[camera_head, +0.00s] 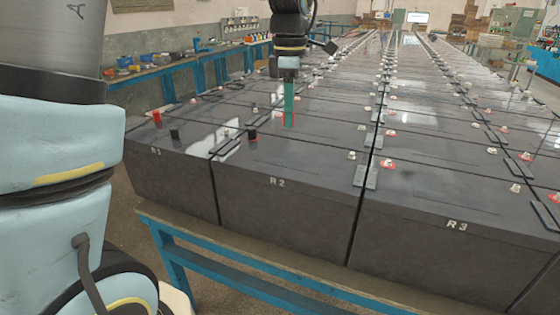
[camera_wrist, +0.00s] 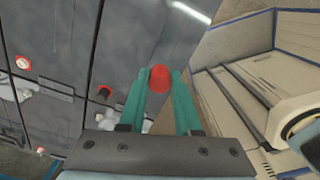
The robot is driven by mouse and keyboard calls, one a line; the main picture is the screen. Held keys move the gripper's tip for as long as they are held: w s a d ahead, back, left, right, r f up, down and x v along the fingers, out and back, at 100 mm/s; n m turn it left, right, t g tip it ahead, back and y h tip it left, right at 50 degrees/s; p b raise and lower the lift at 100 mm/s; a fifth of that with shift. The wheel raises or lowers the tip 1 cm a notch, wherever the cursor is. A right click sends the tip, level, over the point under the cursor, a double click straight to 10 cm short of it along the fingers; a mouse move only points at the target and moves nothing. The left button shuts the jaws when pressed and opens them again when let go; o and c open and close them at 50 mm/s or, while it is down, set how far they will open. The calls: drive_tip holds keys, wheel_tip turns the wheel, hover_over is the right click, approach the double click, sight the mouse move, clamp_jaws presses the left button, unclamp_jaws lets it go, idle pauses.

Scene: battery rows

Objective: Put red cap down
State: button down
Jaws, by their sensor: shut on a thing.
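My gripper (camera_head: 288,122) points down above the front row of batteries, over the top of the battery marked R2 (camera_head: 278,208). In the wrist view its green fingers (camera_wrist: 160,88) are closed on a red cap (camera_wrist: 160,76), held between the fingertips. In the head view the fingers mostly hide this cap, and only slivers of red show beside the tips. I cannot tell how far the cap is above the battery top. Another red cap (camera_head: 157,117) stands on the battery marked R1 (camera_head: 160,172).
Black caps (camera_head: 252,133) stand on R1 and R2. Bare terminals, some with red rings (camera_head: 388,164), and flat connector bars lie across the batteries. R3 (camera_head: 450,250) is at right. The blue stand (camera_head: 210,258) and floor are in front. A cluttered workbench (camera_head: 165,68) is behind left.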

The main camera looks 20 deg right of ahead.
sight(288, 162)
wheel_tip(288, 162, down, 10)
drive_tip(key=shift+r+p, duration=0.15)
drive_tip(key=shift+p, duration=0.9)
drive_tip(key=shift+f, duration=0.2)
drive_tip(key=c, duration=0.6)
unclamp_jaws()
drive_tip(key=shift+r, duration=0.15)
